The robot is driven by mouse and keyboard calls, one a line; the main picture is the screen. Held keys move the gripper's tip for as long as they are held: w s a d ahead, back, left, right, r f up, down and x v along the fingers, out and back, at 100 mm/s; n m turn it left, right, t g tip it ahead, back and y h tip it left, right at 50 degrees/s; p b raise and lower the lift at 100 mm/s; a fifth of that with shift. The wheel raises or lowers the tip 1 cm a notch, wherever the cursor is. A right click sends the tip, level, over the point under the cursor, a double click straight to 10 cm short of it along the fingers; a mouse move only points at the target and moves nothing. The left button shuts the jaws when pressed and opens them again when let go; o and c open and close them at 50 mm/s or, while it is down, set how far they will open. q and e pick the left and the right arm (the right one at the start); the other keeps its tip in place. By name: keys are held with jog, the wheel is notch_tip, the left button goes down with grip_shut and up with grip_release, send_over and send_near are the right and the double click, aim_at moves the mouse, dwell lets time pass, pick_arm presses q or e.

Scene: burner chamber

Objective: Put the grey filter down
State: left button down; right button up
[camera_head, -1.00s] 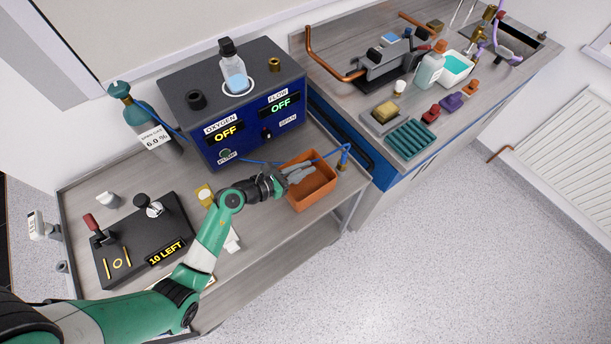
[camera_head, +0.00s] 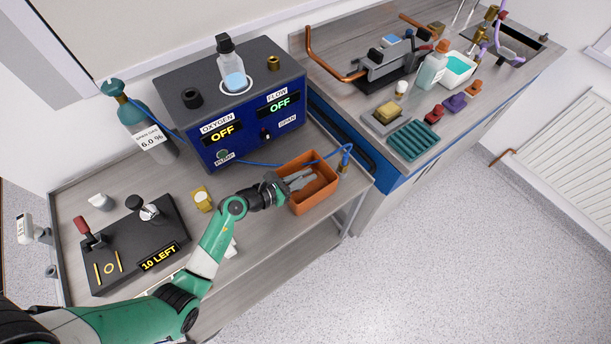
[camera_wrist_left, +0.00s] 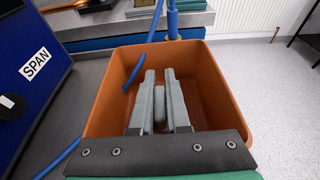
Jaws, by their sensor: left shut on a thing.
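My left gripper (camera_head: 304,181) reaches over the open orange bin (camera_head: 318,198) at the right end of the bench. In the left wrist view, its two grey fingers (camera_wrist_left: 160,76) point down into the bin (camera_wrist_left: 215,90). A small pale grey piece, which looks like the grey filter (camera_wrist_left: 160,110), sits between the fingers, and the gripper is shut on it. The filter cannot be made out in the head view. The bin floor below the fingers looks empty where it shows. My right gripper is not in view.
A blue hose (camera_head: 258,164) runs past the bin to a brass fitting (camera_head: 344,167) beside it. The blue oxygen and flow box (camera_head: 240,130) stands behind. A black board (camera_head: 135,245) marked 10 LEFT and a small yellow piece (camera_head: 202,198) lie left of the bin.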

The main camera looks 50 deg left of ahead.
aim_at(300, 178)
pick_arm(q)
jog(key=c, duration=0.9)
grip_release()
jog(key=shift+f, duration=0.4)
jog(key=shift+r, duration=0.1)
jog(key=s+r+p, duration=0.2)
jog(key=s, duration=0.1)
jog(key=shift+a+r, duration=0.1)
jog(key=p+v, duration=0.1)
jog(key=v, duration=0.8)
jog(key=shift+p, duration=0.35)
